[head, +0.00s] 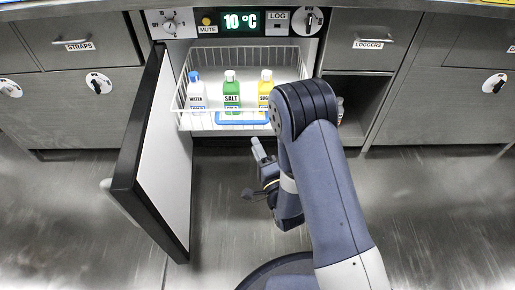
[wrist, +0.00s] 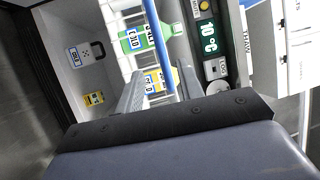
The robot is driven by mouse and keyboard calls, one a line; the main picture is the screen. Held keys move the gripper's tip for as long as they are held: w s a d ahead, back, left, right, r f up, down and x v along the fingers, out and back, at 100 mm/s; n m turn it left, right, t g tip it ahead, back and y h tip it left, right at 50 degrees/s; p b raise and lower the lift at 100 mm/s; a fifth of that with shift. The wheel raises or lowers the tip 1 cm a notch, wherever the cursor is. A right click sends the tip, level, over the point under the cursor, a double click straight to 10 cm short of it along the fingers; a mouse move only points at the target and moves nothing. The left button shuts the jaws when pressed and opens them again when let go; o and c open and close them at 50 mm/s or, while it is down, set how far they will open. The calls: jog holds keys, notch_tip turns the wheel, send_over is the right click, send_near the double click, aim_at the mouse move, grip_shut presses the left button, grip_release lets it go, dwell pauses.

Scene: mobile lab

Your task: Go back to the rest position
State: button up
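My arm reaches forward from the lower right in the head view and bends down in front of the open fridge. My gripper (head: 258,147) is just outside the fridge, below and in front of the wire basket (head: 179,123). In the wrist view the two fingers of my gripper (wrist: 159,78) stand apart with a gap between them. Bottles show beyond the fingers, and I see nothing held. The basket holds a white bottle with a blue cap (head: 196,94), a green SALT bottle (head: 232,98) and a yellow bottle (head: 265,88), all upright. My forearm hides the fridge's right side.
The fridge door (head: 178,150) stands open toward me, left of my arm. A display (head: 242,22) above reads 10 °C, between two dials. Closed drawers STRAPS (head: 75,45) and LOGGERS (head: 368,45) flank the fridge. An open cubby (head: 360,100) is at right. The floor in front is clear.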

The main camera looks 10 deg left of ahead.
aim_at(244, 122)
dwell(0.6)
jog(key=b+x, duration=0.2)
jog(key=x, duration=0.8)
jog(key=shift+w+a, duration=0.15)
jog(key=shift+a, duration=0.05)
jog(key=shift+w+a, duration=0.1)
jog(key=shift+w, duration=0.15)
jog(key=shift+r, duration=0.1)
